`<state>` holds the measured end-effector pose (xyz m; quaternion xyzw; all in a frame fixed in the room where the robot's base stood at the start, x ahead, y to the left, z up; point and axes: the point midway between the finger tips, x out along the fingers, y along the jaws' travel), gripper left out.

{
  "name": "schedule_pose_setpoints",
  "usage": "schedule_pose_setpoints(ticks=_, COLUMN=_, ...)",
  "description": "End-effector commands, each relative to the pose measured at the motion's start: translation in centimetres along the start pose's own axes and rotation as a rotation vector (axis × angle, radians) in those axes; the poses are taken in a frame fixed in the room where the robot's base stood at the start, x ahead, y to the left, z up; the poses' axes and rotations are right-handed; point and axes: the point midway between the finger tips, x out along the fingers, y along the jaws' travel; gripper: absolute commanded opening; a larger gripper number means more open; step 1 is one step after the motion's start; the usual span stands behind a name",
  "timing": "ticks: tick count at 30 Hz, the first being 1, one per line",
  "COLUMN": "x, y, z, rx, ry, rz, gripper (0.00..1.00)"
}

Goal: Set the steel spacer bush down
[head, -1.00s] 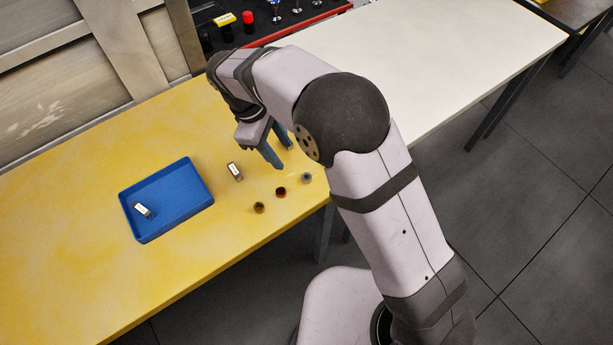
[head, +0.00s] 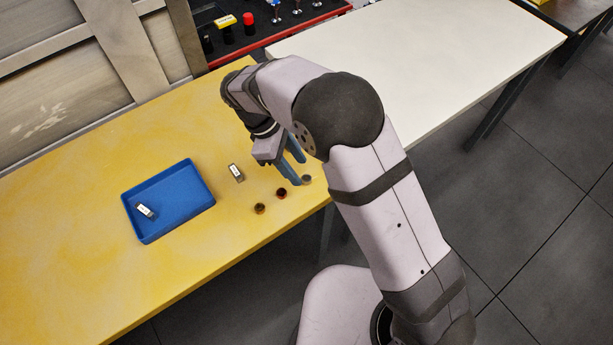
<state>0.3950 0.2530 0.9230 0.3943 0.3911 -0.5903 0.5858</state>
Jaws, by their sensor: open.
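The steel spacer bush (head: 307,180), a small grey ring-like piece, stands on the yellow table near its right front edge. My gripper (head: 299,172) is open, its blue-grey fingers pointing down close to the bush. The fingertips are just behind and beside the bush in the head view. I cannot tell whether they touch it or straddle it.
A dark reddish bush (head: 281,193) and a brown bush (head: 260,208) stand to the left. A small labelled block (head: 236,172) lies behind them. A blue tray (head: 191,213) holds another labelled block (head: 146,210).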

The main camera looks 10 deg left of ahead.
Motion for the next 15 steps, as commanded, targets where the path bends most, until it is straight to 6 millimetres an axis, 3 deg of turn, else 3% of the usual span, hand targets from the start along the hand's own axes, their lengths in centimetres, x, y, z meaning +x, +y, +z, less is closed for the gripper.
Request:
schedule_pose_setpoints(ticks=9, x=3.5, y=0.1, z=0.2, rx=0.001, ry=-0.002, rz=-0.002, gripper=0.42)
schedule_pose_setpoints(ticks=15, x=3.9, y=0.2, z=0.1, rx=0.001, ry=0.001, rz=0.0, gripper=0.42)
